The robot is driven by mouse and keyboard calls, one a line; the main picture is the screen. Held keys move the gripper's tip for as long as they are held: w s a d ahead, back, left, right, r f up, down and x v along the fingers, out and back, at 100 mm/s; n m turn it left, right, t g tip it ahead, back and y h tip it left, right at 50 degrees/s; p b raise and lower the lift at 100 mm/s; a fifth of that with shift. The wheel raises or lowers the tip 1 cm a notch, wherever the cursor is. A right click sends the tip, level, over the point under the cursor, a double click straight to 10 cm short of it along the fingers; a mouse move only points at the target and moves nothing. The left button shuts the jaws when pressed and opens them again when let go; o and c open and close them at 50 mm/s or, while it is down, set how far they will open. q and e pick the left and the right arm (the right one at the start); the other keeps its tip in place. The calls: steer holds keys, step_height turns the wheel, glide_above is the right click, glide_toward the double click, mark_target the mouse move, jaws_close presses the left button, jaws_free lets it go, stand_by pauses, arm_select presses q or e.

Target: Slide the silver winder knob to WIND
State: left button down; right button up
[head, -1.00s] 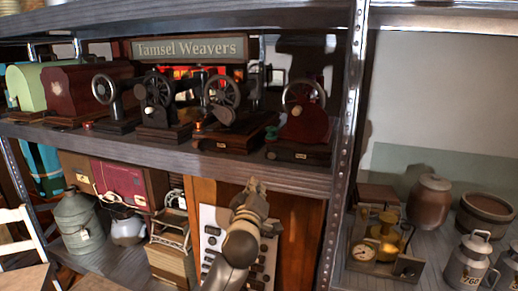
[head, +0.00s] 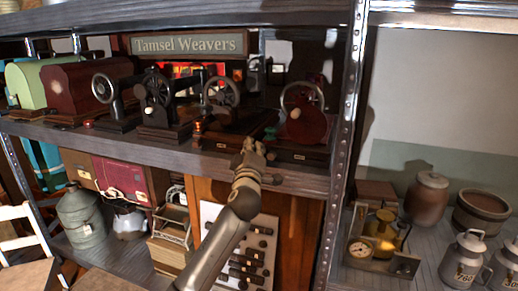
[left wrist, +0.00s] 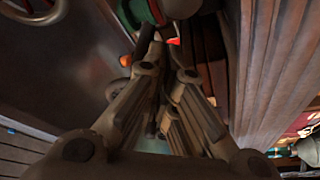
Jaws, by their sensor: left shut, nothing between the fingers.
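My left gripper (head: 250,147) is shut and empty, raised to the edge of the upper shelf. It is in front of the gap between a black sewing machine with a spoked wheel (head: 222,92) and a red sewing machine (head: 308,125), covering part of their bases. In the left wrist view the fingers (left wrist: 165,52) point towards a green and white round part (left wrist: 140,12) and a small red part. I cannot make out the silver winder knob or a WIND mark; it may be too small or hidden. I cannot tell whether the fingertips touch anything. My right gripper is not in view.
More sewing machines stand left on the upper shelf (head: 290,180). A metal upright (head: 345,130) rises to the right. Below are a white panel with dark knobs (head: 262,225) and a grey-green can (head: 80,215). A brass device (head: 382,240) and jars stand right.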

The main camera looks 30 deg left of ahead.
mark_target(273, 155)
arm_select(q)
steer(key=shift+w+d+f, duration=0.1)
steer(key=shift+d+f, duration=0.25)
steer(key=shift+d, duration=0.2)
steer(key=shift+w+d+f, duration=0.1)
steer(key=shift+d+f, duration=0.2)
steer(key=shift+d, duration=0.2)
steer(key=d+b, duration=0.1)
steer(key=d, duration=0.1)
steer(key=d+b, duration=0.1)
steer(key=d, duration=0.1)
steer(key=shift+w+f, duration=0.15)
steer(key=shift+w, duration=0.25)
